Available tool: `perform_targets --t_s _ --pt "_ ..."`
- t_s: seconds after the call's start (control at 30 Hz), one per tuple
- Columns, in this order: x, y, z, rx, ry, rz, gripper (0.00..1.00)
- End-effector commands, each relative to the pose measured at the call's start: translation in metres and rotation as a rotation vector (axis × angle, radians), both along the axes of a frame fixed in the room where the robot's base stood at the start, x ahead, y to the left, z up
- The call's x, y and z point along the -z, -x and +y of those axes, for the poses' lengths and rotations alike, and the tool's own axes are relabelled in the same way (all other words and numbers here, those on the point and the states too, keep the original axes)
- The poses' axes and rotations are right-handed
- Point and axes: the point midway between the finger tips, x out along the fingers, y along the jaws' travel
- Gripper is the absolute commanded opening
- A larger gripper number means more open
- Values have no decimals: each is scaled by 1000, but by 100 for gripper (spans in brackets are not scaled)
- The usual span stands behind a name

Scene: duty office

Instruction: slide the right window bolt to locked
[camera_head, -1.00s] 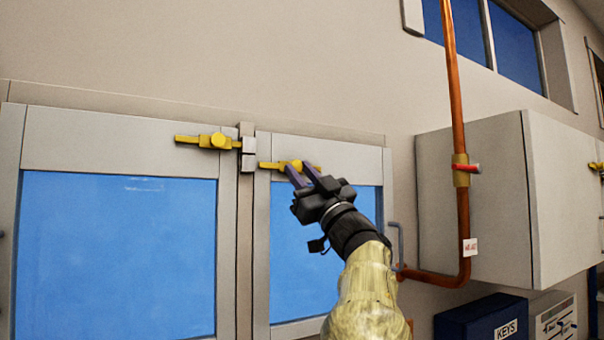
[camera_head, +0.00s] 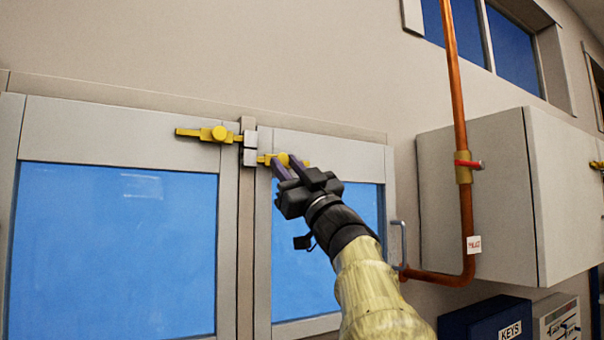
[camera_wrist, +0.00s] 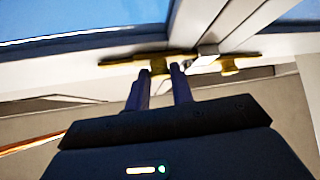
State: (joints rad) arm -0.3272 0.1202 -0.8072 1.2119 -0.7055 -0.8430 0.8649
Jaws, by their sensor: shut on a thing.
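The right window bolt (camera_head: 265,159) is a yellow bar with a round knob on the top rail of the right window. Its left end meets the lower grey keeper (camera_head: 250,157) on the centre post; how far it enters I cannot tell. My gripper (camera_head: 284,162) is shut on its knob, with one dark purple finger on each side. In the wrist view the bolt (camera_wrist: 120,60) runs across behind my fingers (camera_wrist: 161,70), which partly hide the knob.
The yellow left bolt (camera_head: 195,132) on the left window reaches the upper keeper (camera_head: 250,139). A grey window handle (camera_head: 404,243), a copper pipe (camera_head: 465,215) with a red-handled valve, and a grey wall cabinet (camera_head: 480,195) stand to the right. A blue KEYS box (camera_head: 485,318) is below.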

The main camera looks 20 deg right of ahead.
Motion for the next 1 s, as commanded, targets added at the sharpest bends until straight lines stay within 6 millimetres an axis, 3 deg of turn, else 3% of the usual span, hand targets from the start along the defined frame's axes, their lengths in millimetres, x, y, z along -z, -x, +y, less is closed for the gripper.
perform_targets --t_s 0.17,0.2,0.3,0.67,1.0 --pt "0 -1 2 -6 1 0 0" --pt "0 -1 2 -6 1 0 25" --pt "0 -1 2 -5 2 0 45" --pt "2 1 -1 -1 0 0 45" --pt "33 28 -12 -1 -2 -2 45"
